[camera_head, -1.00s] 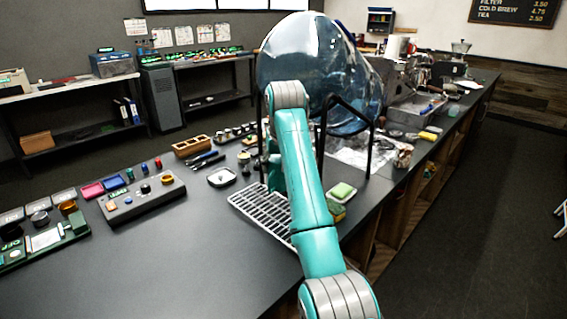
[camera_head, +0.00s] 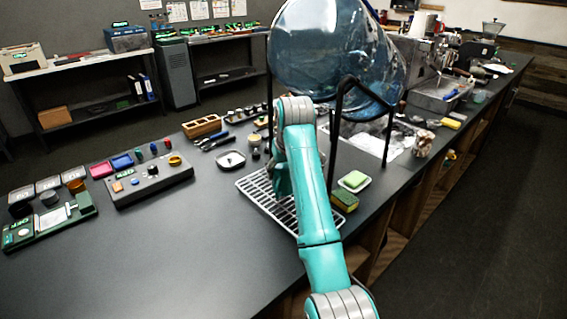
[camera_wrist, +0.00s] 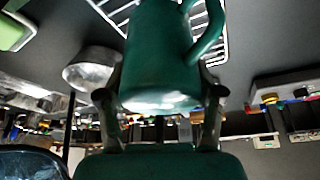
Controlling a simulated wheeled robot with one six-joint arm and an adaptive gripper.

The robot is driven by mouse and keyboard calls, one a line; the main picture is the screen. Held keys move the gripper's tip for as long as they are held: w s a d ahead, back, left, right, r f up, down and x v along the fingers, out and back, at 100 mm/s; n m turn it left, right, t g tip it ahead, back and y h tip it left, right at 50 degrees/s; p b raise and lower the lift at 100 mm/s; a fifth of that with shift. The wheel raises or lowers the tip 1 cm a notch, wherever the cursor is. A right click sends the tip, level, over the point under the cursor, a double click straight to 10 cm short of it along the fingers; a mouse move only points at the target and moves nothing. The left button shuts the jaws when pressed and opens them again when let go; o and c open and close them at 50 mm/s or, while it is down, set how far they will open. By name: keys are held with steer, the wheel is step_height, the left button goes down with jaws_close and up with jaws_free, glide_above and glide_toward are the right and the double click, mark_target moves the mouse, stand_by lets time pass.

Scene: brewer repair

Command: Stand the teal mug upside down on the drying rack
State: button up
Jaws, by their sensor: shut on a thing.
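The teal mug (camera_wrist: 160,50) fills the upper middle of the wrist view, with its handle (camera_wrist: 208,35) on the right. My gripper (camera_wrist: 162,94) is shut on it, one finger on each side of the body. A pale end of the mug faces the lower part of the wrist view; I cannot tell whether it is base or mouth. The wire drying rack (camera_head: 253,188) lies on the counter in the head view, partly hidden by my arm. Its wires also show behind the mug in the wrist view (camera_wrist: 112,10). In the head view I cannot tell the mug from my teal arm.
A green sponge on a white dish (camera_head: 354,181) and another sponge (camera_head: 344,201) sit right of the rack. A large blue tank (camera_head: 335,55) on a black frame stands behind.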

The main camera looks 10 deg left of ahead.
steer(key=shift+f, duration=1.75)
steer(key=o, duration=1.2)
